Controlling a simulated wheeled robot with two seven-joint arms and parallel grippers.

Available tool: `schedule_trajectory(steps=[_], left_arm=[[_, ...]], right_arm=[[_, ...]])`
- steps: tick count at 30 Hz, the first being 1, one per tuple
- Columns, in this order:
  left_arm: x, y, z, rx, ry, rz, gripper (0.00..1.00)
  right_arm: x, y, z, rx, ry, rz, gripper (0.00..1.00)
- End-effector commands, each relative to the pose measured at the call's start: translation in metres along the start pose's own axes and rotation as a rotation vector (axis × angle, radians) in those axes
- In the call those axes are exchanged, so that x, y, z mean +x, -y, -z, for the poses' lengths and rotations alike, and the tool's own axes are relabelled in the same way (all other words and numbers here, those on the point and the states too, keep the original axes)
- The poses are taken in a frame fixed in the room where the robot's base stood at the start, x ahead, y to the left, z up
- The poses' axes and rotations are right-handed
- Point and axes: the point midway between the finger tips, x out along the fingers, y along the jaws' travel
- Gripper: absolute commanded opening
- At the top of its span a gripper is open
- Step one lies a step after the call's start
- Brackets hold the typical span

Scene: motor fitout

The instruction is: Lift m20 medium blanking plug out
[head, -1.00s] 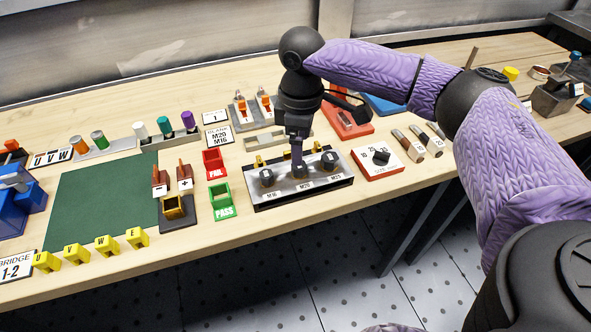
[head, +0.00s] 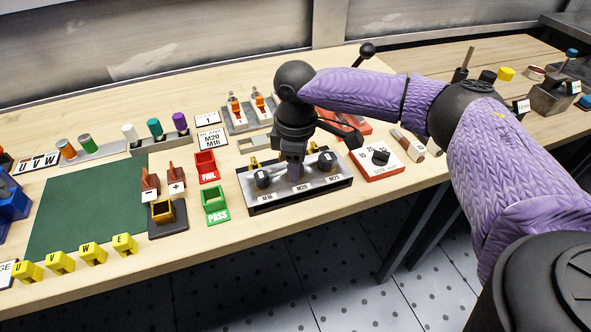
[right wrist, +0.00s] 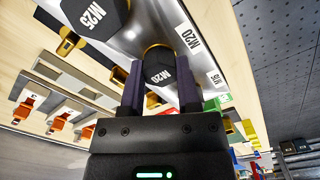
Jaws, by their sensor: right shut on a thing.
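The M20 medium blanking plug (right wrist: 160,70) is a black, hexagonal cap marked M20, with a gold ring around its base. My right gripper (right wrist: 160,88) has one finger on each side of it and is shut on it. In the head view the right gripper (head: 296,178) points down at the middle of the metal plug block (head: 275,197), above the M20 label, and hides the plug. Whether the plug is still seated in its hole is hard to tell. My left gripper is not in view.
The M16 plug (head: 263,180) and M25 plug (head: 327,161) stand close on either side of the gripper. The size dial box (head: 382,168) is to the right. The red FAIL tray (head: 207,170) and green PASS tray (head: 216,206) are to the left.

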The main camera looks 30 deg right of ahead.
Motion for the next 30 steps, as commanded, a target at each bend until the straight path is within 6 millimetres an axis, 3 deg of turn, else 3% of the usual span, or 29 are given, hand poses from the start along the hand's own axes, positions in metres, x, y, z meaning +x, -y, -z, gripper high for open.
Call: schedule_trajectory(steps=[8,15,19,30], left_arm=[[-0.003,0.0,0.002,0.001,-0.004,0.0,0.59],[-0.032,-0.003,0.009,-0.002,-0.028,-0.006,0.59],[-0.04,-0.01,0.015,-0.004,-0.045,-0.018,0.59],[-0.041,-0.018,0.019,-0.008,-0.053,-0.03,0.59]], right_arm=[[-0.006,0.0,0.0,0.0,-0.001,0.0,0.0],[-0.07,0.0,0.001,-0.001,-0.005,-0.002,0.0],[-0.093,0.0,0.001,0.0,-0.003,-0.001,0.0],[-0.1,0.0,0.0,0.0,-0.001,0.0,0.0]])
